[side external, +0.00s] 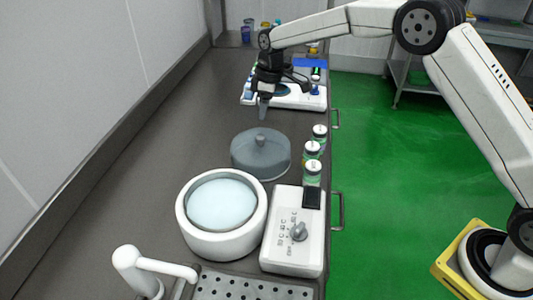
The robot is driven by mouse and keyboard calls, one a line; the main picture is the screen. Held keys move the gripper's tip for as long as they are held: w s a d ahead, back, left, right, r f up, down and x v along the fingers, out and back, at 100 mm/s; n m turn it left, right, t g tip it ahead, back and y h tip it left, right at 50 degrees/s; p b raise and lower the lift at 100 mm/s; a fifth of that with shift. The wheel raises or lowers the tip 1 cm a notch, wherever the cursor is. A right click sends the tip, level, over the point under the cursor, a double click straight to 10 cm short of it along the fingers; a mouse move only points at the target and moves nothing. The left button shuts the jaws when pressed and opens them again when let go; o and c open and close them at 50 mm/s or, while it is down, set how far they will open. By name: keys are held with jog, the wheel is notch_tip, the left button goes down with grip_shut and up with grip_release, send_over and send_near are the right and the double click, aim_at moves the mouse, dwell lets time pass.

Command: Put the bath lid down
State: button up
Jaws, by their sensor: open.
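The grey, round bath lid (260,154) lies on the dark counter with its small knob up, just behind the white bath. The round white bath (181,218) stands uncovered, and pale liquid (221,203) shows inside it. My gripper (263,108) is open and empty, pointing down above and behind the lid, apart from its knob. Its fingers are small and dark in this view.
A white control box (294,258) with a knob sits right of the bath. Several green-and-white jars (313,170) line the counter's right edge. A white rack (310,101) stands behind my gripper. A perforated drain tray (250,290) and white tap (130,260) are in front. The counter's left side is clear.

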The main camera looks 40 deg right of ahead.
jog(key=shift+r, duration=0.55)
jog(key=shift+s, duration=0.1)
jog(key=s+d+f+m, duration=0.1)
jog(key=s+d+m, duration=0.1)
jog(key=s, duration=0.8)
jog(key=s+d+f+m+t, duration=0.1)
jog(key=s+m, duration=0.3)
jog(key=s, duration=0.6)
jog(key=s+d+f+m+h, duration=0.1)
jog(key=s+d+m, duration=0.2)
jog(key=s, duration=0.8)
jog(key=shift+d+t, duration=0.3)
jog(key=shift+d, duration=0.05)
